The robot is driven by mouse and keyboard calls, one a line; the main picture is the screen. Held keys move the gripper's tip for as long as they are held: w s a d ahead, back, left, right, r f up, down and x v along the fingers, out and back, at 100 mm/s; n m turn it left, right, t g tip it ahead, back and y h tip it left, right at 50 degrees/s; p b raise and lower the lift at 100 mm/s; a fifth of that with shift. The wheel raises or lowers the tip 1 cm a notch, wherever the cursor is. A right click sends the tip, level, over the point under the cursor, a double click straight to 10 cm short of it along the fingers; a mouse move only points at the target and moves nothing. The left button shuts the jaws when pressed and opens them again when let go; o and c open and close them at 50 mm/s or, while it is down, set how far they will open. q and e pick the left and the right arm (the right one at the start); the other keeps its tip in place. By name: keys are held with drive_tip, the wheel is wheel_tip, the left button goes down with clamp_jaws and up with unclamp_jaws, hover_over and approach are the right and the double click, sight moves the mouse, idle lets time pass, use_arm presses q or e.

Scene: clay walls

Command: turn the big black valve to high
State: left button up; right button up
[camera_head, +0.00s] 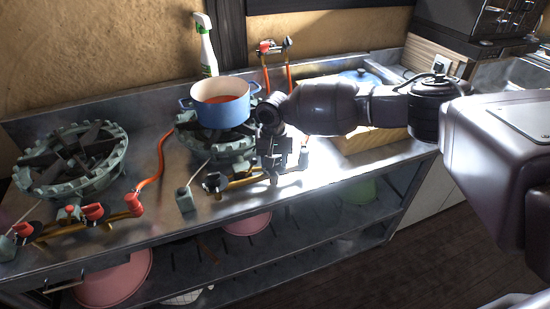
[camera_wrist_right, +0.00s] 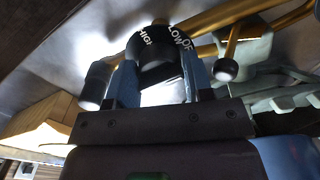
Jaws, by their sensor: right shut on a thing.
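The big black valve (camera_wrist_right: 158,48) shows in the right wrist view as a round black knob with white HIGH, LOW and OFF lettering, on brass-coloured pipework. My right gripper (camera_wrist_right: 160,78) has one finger on each side of the knob and is shut on it. In the head view my right gripper (camera_head: 273,175) points down at the gas pipe in front of the right burner (camera_head: 217,145), and it hides the valve there. I cannot tell exactly which setting the valve is on. My left gripper is not in view.
A blue pot (camera_head: 222,112) with red contents sits on the right burner. A second burner (camera_head: 72,160) with red-and-black knobs stands at left. A spray bottle (camera_head: 206,50) is behind the pot. An orange hose (camera_head: 158,165) runs between the burners. A shelf lies below the counter.

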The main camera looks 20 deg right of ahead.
drive_tip(key=shift+r+n+p, duration=0.2)
drive_tip(key=shift+n+p, duration=0.5)
drive_tip(key=shift+p, duration=0.05)
drive_tip(key=shift+f+n+p, duration=0.1)
drive_tip(key=shift+n+p, duration=0.25)
drive_tip(key=shift+n, duration=0.25)
drive_tip(key=shift+f+n, duration=0.15)
drive_tip(key=shift+n, duration=1.05)
drive_tip(key=n, duration=0.6)
drive_tip(key=shift+p, duration=0.35)
drive_tip(key=n, duration=0.5)
drive_tip(key=shift+n, duration=0.3)
drive_tip(key=o, duration=0.6)
drive_tip(key=shift+c, duration=0.2)
